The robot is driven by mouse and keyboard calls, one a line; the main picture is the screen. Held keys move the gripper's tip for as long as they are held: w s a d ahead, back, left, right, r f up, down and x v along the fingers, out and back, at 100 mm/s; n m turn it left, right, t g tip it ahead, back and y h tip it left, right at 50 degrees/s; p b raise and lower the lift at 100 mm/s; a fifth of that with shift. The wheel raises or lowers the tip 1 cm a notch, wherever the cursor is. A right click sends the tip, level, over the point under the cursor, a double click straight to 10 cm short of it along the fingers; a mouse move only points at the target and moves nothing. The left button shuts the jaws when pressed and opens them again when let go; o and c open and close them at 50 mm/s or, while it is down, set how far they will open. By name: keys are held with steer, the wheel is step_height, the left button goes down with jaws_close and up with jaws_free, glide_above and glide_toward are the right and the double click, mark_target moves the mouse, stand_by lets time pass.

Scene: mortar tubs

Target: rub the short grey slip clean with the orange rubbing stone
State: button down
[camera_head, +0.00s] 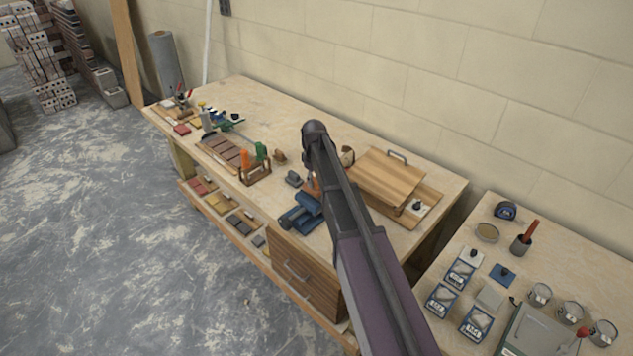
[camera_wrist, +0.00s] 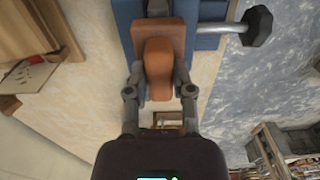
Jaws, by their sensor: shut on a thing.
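My gripper (camera_wrist: 158,86) is shut on the orange-brown rubbing stone (camera_wrist: 158,58), with one finger on each side of its grip. The stone's flat block is at the far end, up against or just in front of the blue vise (camera_wrist: 205,12); I cannot tell whether they touch. A small grey piece (camera_wrist: 158,7) shows between the blue parts beyond the stone; it may be the short grey slip, mostly hidden. In the head view the vise (camera_head: 300,214) sits at the bench's front edge, and my arm hides most of the gripper.
A rack (camera_head: 255,172) with orange and green upright tools stands left of the vise, near a small grey block (camera_head: 293,178). A wooden board (camera_head: 382,175) with a handle lies right of my arm. Slips lie on the shelf (camera_head: 222,222) below. The side table (camera_head: 455,235) holds tubs and packets.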

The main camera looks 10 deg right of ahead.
steer(key=shift+w+a, duration=0.6)
steer(key=shift+w, duration=0.15)
steer(key=shift+w+a, duration=0.45)
steer(key=shift+w, duration=0.25)
steer(key=shift+w+a, duration=0.45)
steer(key=shift+w, duration=0.2)
step_height(320, 180, up, 6)
steer(key=p, duration=0.6)
steer(key=shift+r+p, duration=1.5)
steer(key=shift+p, duration=0.05)
steer(key=shift+f+b, duration=0.6)
steer(key=shift+f, duration=0.05)
